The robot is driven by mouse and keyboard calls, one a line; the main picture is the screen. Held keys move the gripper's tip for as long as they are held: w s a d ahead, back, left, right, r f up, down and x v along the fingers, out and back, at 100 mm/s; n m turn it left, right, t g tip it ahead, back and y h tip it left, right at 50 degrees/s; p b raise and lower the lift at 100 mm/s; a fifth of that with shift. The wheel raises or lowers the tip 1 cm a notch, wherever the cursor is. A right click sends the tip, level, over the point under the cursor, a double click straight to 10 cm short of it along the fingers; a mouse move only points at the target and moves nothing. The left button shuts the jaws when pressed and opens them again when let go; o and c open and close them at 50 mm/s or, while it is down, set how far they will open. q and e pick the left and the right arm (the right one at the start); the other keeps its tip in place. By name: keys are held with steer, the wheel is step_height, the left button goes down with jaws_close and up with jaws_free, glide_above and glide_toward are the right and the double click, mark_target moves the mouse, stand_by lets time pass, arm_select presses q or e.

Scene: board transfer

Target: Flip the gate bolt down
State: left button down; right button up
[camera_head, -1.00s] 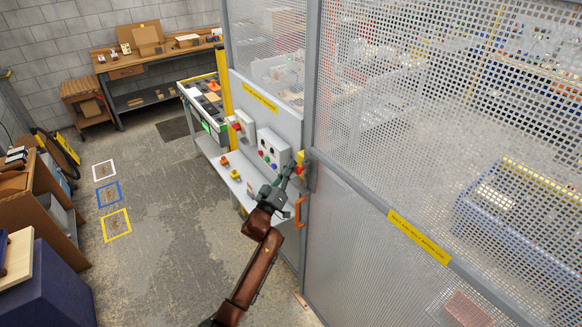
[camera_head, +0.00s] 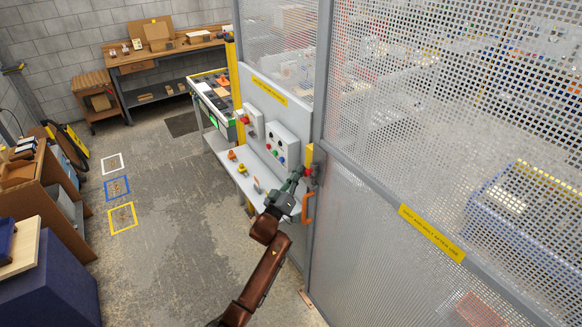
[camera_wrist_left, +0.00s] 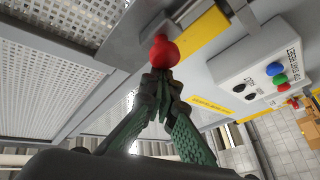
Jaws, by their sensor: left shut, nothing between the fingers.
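The gate bolt has a red ball knob (camera_head: 311,171) on a yellow plate (camera_head: 309,154) at the gate post. In the left wrist view the knob (camera_wrist_left: 163,52) stands in front of the yellow plate (camera_wrist_left: 206,36), beside a grey metal bar. My left gripper (camera_head: 298,177) is shut and empty, its fingertips right at the knob. In the left wrist view the shut fingertips (camera_wrist_left: 158,78) are just below the knob, touching or nearly so; I cannot tell which. The tips partly cover the knob's lower side. My right gripper is not in view.
An orange handle (camera_head: 307,207) sits on the gate just below the bolt. A grey control box (camera_head: 279,142) with coloured buttons is left of it, above a shelf. Mesh fence panels (camera_head: 440,150) fill the right. The floor at left is open.

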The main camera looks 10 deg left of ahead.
arm_select(q)
step_height(320, 180, up, 4)
steer(key=a+p, duration=0.2)
steer(key=p, duration=0.2)
steer(key=b+v, duration=0.3)
steer(key=v, duration=0.6)
steer(key=shift+s+f, duration=0.15)
steer(key=shift+f, duration=0.25)
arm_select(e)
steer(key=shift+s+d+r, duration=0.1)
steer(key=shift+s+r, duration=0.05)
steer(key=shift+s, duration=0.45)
